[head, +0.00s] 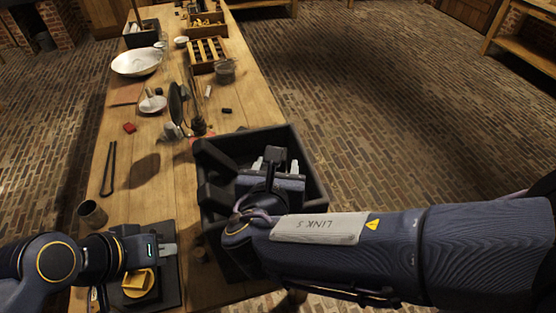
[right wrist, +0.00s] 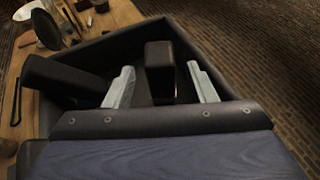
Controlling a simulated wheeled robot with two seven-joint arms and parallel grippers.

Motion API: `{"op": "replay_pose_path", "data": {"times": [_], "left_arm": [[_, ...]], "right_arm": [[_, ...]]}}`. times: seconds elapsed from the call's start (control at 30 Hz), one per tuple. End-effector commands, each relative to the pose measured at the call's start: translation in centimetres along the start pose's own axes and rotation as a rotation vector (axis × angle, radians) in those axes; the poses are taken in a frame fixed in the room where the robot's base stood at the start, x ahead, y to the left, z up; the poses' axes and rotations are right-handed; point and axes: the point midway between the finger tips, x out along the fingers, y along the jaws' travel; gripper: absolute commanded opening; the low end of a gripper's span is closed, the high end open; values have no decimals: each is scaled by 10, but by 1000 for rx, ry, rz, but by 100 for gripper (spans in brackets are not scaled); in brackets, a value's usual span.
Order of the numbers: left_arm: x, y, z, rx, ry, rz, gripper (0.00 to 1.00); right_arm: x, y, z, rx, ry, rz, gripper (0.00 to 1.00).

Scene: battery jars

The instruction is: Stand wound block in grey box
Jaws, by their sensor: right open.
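The dark grey box (head: 312,178) stands at the table's right edge. A black block (right wrist: 160,72), which I take to be the wound block, stands upright inside it; its winding cannot be made out. My right gripper (right wrist: 162,86) is over the box, open, with one pale finger on each side of this block and a gap on both sides. In the head view my right gripper (head: 275,164) hides part of it. A second dark block (head: 213,158) leans at the box's left side. My left gripper (head: 168,250) is low at the near left; its finger gap is unclear.
A yellow piece (head: 138,284) lies on a dark plate (head: 170,292) below my left gripper. A brown cup (head: 92,214) and black tongs (head: 108,168) are at the left. A round dark disc (head: 176,103), white dishes and wooden trays stand farther back.

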Motion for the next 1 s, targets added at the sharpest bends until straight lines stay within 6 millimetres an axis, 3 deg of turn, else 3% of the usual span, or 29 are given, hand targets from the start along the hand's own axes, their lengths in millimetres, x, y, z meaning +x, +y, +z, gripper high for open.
{"op": "replay_pose_path", "data": {"times": [0.2, 0.4, 0.6, 1.0], "left_arm": [[1, 0, 0, 0, 0, 0, 0], [1, 0, 1, 0, 0, 0, 0], [1, 0, 1, 0, 0, 0, 0], [1, 0, 1, 0, 0, 0, 0]], "right_arm": [[-50, 1, 0, 0, -1, 6, 51], [-80, 1, 0, 0, 0, 3, 51], [-90, 0, 0, 0, 1, 0, 51], [-90, 0, 0, -1, 1, -1, 51]]}}
